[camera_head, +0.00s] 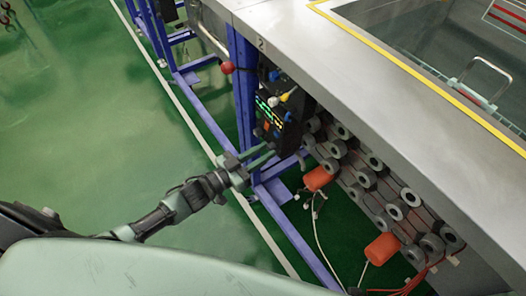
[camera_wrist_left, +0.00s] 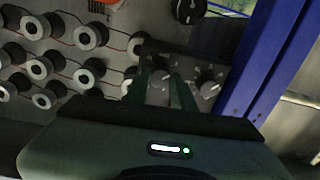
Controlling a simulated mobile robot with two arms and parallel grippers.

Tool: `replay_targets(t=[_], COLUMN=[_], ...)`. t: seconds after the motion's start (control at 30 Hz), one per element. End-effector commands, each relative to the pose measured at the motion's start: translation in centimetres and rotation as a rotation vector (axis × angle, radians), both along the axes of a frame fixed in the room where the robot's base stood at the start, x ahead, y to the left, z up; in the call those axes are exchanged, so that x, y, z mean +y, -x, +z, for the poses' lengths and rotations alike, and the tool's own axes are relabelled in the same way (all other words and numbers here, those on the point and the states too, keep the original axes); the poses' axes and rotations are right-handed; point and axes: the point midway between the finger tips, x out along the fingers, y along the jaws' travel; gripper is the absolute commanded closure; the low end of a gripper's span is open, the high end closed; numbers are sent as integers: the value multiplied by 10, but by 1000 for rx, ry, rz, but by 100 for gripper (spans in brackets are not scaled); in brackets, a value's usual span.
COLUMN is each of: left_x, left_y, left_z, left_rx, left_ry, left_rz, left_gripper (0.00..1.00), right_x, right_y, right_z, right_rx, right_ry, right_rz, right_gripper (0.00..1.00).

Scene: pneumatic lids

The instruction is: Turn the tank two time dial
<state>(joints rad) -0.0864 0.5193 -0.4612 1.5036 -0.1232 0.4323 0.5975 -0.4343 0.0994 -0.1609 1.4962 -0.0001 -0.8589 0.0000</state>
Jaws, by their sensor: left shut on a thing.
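The dark control box (camera_head: 272,112) with green lit displays hangs under the tank edge marked 2 (camera_head: 262,45). My left gripper (camera_head: 271,154) reaches its lower part from the left. In the left wrist view, two dials with pale faces sit side by side on the box. The left dial (camera_wrist_left: 161,80) is between the fingers of my left gripper (camera_wrist_left: 163,88), which is shut on it. The right dial (camera_wrist_left: 208,87) stands free just beside the right finger. The dial labels are too small to read. My right gripper is not in view.
A blue frame post (camera_head: 243,90) stands close left of the box, and shows in the left wrist view (camera_wrist_left: 265,60). Several grey round fittings (camera_head: 397,210) and orange cylinders (camera_head: 318,179) line the tank's side. Green floor (camera_head: 100,110) at left is clear.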

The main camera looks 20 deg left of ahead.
Motion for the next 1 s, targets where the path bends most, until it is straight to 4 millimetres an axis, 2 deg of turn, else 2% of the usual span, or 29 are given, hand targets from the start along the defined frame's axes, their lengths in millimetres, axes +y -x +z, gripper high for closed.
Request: replay_targets(t=[0.2,0.5,1.0], left_x=[0,0,0], left_y=[0,0,0], left_z=[0,-1,-1], left_rx=[-117,-286,-459], left_ry=[-148,-365,-589], left_rz=[1,1,0], left_gripper=[100,100,100], right_x=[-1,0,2], right_y=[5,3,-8], right_z=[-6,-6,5], right_rx=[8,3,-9], right_ry=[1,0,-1], right_rz=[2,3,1], right_gripper=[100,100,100])
